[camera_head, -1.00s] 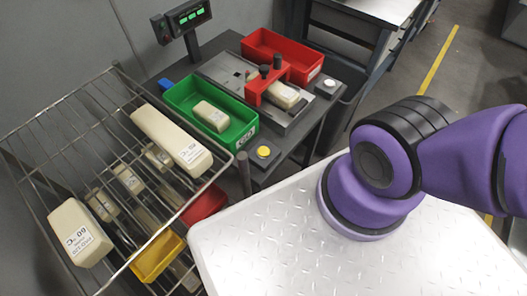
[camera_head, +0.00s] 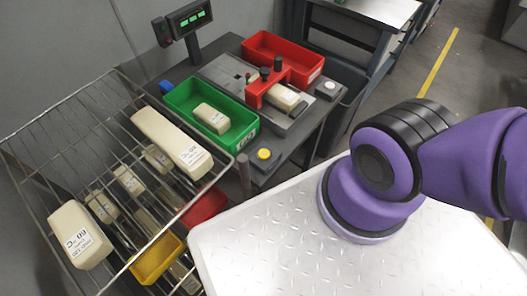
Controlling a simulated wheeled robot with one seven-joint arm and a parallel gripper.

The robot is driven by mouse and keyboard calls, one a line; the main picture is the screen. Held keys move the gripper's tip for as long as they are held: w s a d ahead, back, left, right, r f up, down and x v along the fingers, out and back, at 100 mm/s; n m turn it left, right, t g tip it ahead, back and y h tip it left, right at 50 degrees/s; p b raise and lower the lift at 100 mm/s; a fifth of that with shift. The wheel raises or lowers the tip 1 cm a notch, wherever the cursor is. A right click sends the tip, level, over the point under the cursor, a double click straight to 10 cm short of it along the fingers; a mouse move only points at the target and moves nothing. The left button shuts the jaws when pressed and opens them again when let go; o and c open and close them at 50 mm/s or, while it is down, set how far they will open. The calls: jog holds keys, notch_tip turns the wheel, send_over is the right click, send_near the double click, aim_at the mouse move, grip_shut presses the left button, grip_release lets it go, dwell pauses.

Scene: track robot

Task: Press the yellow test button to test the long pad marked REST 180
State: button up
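The yellow button (camera_head: 264,154) sits on a small dark box at the near corner of the dark bench (camera_head: 283,172), beside the green bin. A long cream pad (camera_head: 171,139) lies on the top of the wire rack; its label is too small to read surely. Another pad (camera_head: 285,98) lies in the test fixture under the red bridge (camera_head: 268,84). A second cream pad (camera_head: 79,235) on the rack carries a label that seems to read 60 °C. A purple part of my arm shows at the right; my gripper is out of view.
A green bin (camera_head: 184,113) holds one short pad. A red bin (camera_head: 255,45) stands behind the fixture. A display (camera_head: 188,18) with green digits stands at the back. The wire rack (camera_head: 36,185) holds several smaller pads, with yellow (camera_head: 156,262) and red bins below. A white button (camera_head: 329,86) sits right.

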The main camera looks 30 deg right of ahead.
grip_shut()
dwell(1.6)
